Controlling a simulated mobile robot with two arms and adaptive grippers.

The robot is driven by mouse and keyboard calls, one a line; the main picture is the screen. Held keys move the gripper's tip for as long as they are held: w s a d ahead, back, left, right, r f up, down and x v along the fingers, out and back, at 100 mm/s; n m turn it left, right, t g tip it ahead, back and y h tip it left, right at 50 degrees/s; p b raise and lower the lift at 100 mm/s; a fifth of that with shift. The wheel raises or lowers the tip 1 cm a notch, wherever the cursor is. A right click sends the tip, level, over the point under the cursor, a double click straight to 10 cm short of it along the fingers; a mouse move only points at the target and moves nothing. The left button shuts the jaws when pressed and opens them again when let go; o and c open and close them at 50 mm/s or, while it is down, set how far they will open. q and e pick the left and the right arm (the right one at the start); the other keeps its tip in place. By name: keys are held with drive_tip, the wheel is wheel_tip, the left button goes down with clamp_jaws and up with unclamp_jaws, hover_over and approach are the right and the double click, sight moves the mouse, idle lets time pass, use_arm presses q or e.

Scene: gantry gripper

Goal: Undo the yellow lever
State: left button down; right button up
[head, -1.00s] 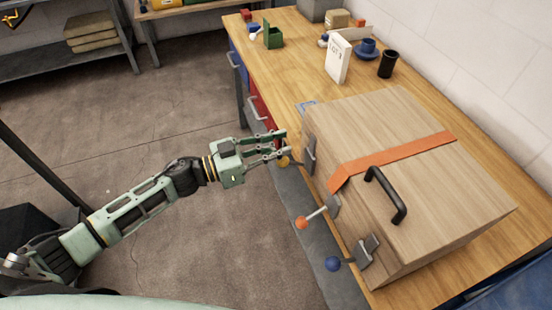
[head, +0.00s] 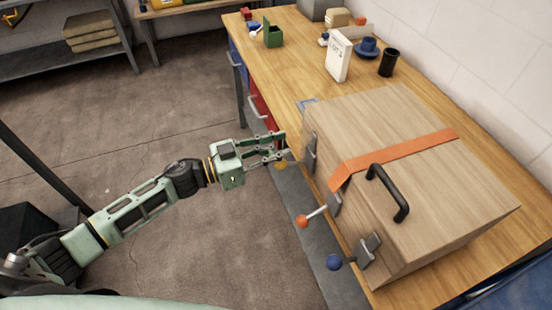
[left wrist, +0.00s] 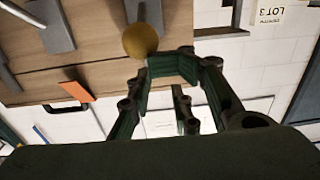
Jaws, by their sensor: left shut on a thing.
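The yellow lever's ball knob (head: 281,165) is at the far left end of the wooden case's (head: 420,180) front, partly covered by my left gripper (head: 284,147). Its latch plate (head: 311,152) is on the case front. In the left wrist view, the yellow knob (left wrist: 140,40) is at the fingertips of my left gripper (left wrist: 160,60), and its arm runs up toward the case. The left gripper is shut on the yellow lever; the exact contact is partly hidden. My right gripper is not in view.
An orange-knobbed lever (head: 303,221) and a blue-knobbed lever (head: 334,262) stick out nearby along the case front. An orange strap (head: 400,155) and black handle (head: 388,195) are on the case. A white box (head: 338,60) and dark cup (head: 388,63) stand behind it.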

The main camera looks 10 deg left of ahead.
sight(285, 162)
use_arm(q)
drive_tip(key=shift+s+d+f+b, duration=0.2)
drive_tip(key=shift+d+f, duration=0.2)
drive_tip(key=shift+f, duration=0.15)
drive_tip(key=shift+s+d+f+b, duration=0.2)
drive_tip(key=shift+d+f, duration=0.15)
drive_tip(key=shift+f, duration=0.15)
drive_tip(key=shift+d+f, duration=0.15)
drive_tip(key=shift+f, duration=0.1)
drive_tip(key=shift+d, duration=0.2)
drive_tip(key=shift+s+r, duration=0.1)
drive_tip(key=shift+r, duration=0.1)
drive_tip(key=shift+a+r, duration=0.15)
drive_tip(key=shift+a, duration=0.05)
drive_tip(key=shift+s+a+r+p, duration=0.2)
drive_tip(key=shift+a+p, duration=0.15)
drive_tip(key=shift+a, duration=0.2)
drive_tip(key=shift+s+a+r+p, duration=0.2)
drive_tip(key=shift+a+p, duration=0.1)
drive_tip(key=shift+a, duration=0.2)
drive_tip(key=v, duration=0.7)
drive_tip(key=shift+p, duration=0.45)
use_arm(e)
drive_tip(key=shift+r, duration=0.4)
use_arm(q)
drive_tip(key=shift+w, duration=0.15)
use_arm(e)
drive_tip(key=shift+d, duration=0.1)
